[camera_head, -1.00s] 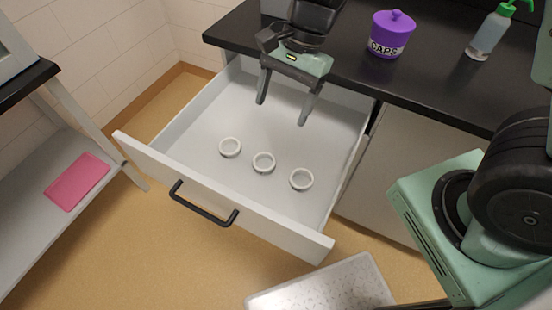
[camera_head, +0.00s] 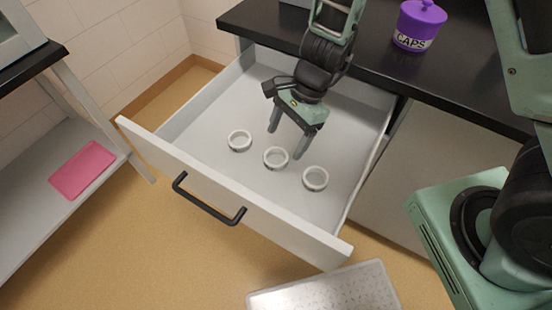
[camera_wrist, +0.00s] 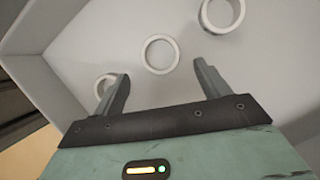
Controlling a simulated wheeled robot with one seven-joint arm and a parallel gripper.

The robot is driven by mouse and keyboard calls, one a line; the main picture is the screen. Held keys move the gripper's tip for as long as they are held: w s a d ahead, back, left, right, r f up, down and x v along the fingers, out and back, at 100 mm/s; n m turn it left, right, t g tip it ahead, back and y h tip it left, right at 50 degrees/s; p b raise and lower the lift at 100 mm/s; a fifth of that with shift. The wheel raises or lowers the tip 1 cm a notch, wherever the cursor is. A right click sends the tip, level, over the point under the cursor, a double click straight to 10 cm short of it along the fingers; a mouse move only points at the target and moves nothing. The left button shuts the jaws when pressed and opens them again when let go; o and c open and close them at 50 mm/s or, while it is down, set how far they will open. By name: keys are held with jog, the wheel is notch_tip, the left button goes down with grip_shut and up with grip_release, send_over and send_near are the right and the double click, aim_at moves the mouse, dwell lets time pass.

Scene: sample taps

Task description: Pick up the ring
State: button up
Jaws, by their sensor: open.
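Three small white rings lie in a row on the floor of the open drawer (camera_head: 285,228): a left ring (camera_head: 240,149), a middle ring (camera_head: 276,168) and a right ring (camera_head: 315,188). My gripper (camera_head: 286,144) is open and empty inside the drawer space, fingers pointing down just behind and above the middle ring. In the wrist view the middle ring (camera_wrist: 161,72) shows between and beyond the open fingertips (camera_wrist: 161,68). One outer ring (camera_wrist: 222,31) is at the top right. The other (camera_wrist: 98,82) is partly hidden by the left finger.
The drawer's walls surround the rings, and its black handle (camera_head: 205,204) faces front. The black counter (camera_head: 270,25) overhangs the back, with a purple caps jar (camera_head: 418,24) on it. A pale tray (camera_head: 325,292) lies in front. A pink mat (camera_head: 82,169) is on the left shelf.

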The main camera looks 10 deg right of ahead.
aim_at(273, 163)
jog(key=x, duration=0.5)
jog(key=shift+a+b, duration=0.25)
jog(key=shift+b, duration=0.15)
jog(key=c, duration=1)
